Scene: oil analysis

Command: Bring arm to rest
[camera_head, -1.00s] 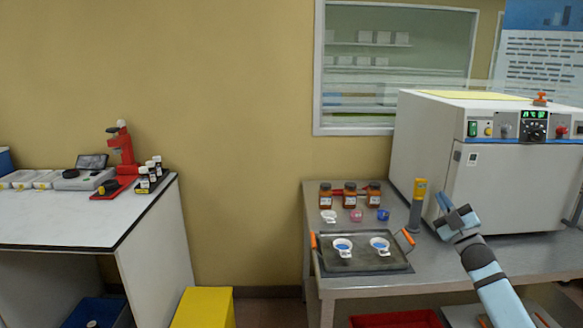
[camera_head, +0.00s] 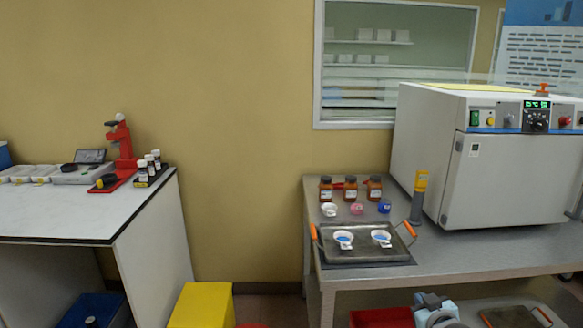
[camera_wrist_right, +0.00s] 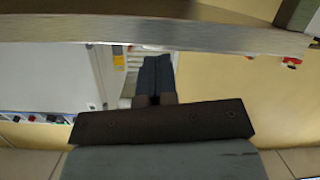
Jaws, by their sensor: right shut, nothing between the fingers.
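My right arm shows low in the head view, with its gripper (camera_head: 432,304) in front of the steel bench (camera_head: 450,262) and below its top, by the lower shelf. In the right wrist view the two dark fingers (camera_wrist_right: 157,76) are together with nothing between them. My left gripper is not in view.
A dark tray (camera_head: 362,252) with orange handles holds two white cups on the bench. Brown bottles, small cups and a yellow-topped cylinder (camera_head: 419,198) stand behind it. A large oven (camera_head: 500,170) stands right. A red bin (camera_head: 380,317) is below. A yellow box (camera_head: 202,305) stands left.

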